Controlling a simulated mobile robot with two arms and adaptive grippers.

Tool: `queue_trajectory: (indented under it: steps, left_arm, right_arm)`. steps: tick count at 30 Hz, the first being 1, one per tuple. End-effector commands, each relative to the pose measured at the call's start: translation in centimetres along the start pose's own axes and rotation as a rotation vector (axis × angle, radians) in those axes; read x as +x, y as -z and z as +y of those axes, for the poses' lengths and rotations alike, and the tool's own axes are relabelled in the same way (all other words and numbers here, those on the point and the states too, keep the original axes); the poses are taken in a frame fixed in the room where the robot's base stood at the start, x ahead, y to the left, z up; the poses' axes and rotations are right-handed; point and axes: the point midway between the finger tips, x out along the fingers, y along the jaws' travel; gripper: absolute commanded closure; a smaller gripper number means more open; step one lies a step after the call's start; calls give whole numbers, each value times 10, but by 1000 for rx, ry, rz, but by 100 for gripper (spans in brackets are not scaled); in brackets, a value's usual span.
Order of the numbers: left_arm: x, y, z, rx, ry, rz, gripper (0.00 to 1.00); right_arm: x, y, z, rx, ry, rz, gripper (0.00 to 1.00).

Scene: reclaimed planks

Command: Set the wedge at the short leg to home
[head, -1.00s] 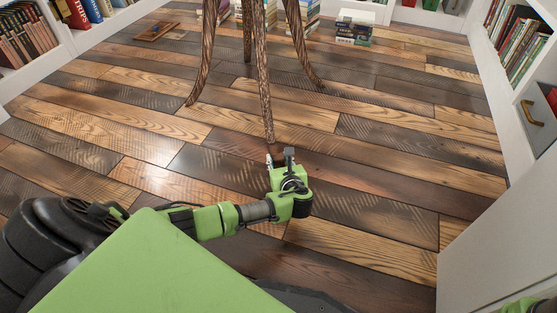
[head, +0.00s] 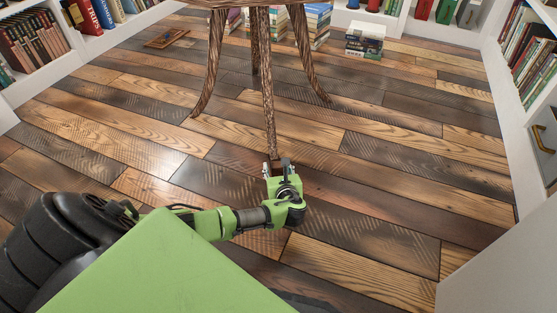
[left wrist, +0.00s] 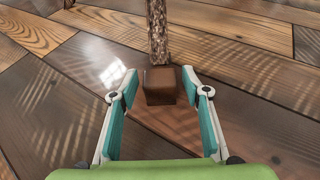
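The wedge (left wrist: 161,88) is a small dark brown block on the plank floor, seen in the left wrist view. It sits right at the foot of a rough-barked table leg (left wrist: 157,30); whether it touches or goes under the leg I cannot tell. My left gripper (left wrist: 160,75) is open, its two fingers on either side of the wedge with small gaps. In the head view my left gripper (head: 277,165) is low at the foot of the front leg (head: 268,95), and the wedge is hard to make out there. My right gripper is out of view.
The table's other legs (head: 212,70) stand behind. Book stacks (head: 364,40) and a small wooden tray-like item (head: 166,38) lie farther back. Bookshelves line the sides, with a pale panel (head: 505,265) at lower right. The planks around the gripper are clear.

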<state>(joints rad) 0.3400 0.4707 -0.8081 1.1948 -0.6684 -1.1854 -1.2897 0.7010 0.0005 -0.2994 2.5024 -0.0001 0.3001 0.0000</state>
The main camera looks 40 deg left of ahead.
Motion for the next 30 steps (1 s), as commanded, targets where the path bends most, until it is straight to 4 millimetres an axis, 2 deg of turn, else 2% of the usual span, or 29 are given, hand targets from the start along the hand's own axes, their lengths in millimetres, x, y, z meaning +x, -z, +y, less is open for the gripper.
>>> queue_trajectory:
  steps: [10, 14, 17, 27, 30]
  left_arm:
    - [-2, 0, 0, 0, 0, 1, 56]
    - [-12, 1, -1, -1, 2, 1, 56]
    - [-26, 1, -1, -1, 3, 2, 56]
    - [-95, 1, 0, -1, 2, 3, 56]
    - [-108, 1, -1, -1, 2, 1, 56]
  right_arm:
    - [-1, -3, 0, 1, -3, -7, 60]
    - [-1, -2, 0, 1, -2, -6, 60]
    - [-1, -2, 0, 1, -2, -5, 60]
    - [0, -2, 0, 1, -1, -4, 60]
    - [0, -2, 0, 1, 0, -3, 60]
